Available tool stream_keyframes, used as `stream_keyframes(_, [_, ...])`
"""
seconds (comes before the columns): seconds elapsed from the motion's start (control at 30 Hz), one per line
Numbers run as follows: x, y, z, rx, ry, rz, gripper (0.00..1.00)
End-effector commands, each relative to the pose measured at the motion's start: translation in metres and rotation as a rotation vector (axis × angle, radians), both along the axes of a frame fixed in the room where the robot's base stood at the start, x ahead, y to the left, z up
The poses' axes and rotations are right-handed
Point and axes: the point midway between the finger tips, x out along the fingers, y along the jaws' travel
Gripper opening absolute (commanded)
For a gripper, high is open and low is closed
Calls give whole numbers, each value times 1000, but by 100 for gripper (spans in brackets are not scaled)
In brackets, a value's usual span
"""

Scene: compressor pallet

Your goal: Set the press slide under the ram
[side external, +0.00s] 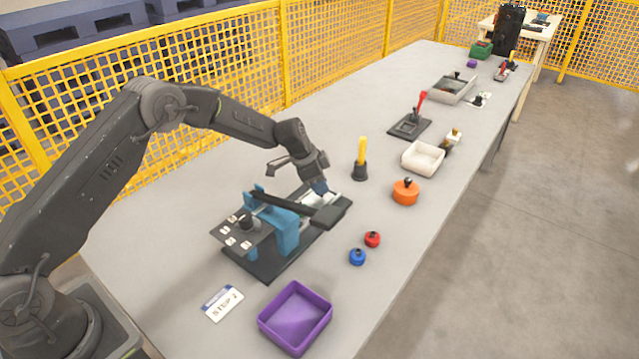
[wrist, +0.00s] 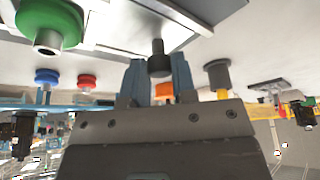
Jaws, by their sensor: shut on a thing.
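The press stands on a black base, with a blue frame (side external: 287,234) and a long black lever bar (side external: 290,207) across it. My gripper (side external: 322,188) is low over the far right end of this base, behind the lever. In the wrist view its blue fingers (wrist: 159,78) are shut on a dark round knob (wrist: 158,58). The knob sits against a pale shiny plate (wrist: 145,25), which looks like the press slide; in the side view the plate (side external: 332,201) is partly hidden by the lever and gripper. The ram's underside is hidden, so I cannot tell the slide's alignment with it.
A dark plate with white squares (side external: 230,238) juts left from the press. A purple tray (side external: 295,318), red knob (side external: 372,239), blue knob (side external: 357,257), orange pot (side external: 405,192) and yellow-handled tool (side external: 361,152) stand around it. Bare table lies between them.

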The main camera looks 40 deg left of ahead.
Motion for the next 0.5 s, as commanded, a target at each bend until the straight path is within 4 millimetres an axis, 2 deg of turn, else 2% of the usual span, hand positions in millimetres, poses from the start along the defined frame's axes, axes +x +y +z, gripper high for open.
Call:
stream_keyframes(0.27, [-4,0,0,-2,2,0,0])
stream_keyframes(0.5, [-34,0,1,-4,4,-1,0])
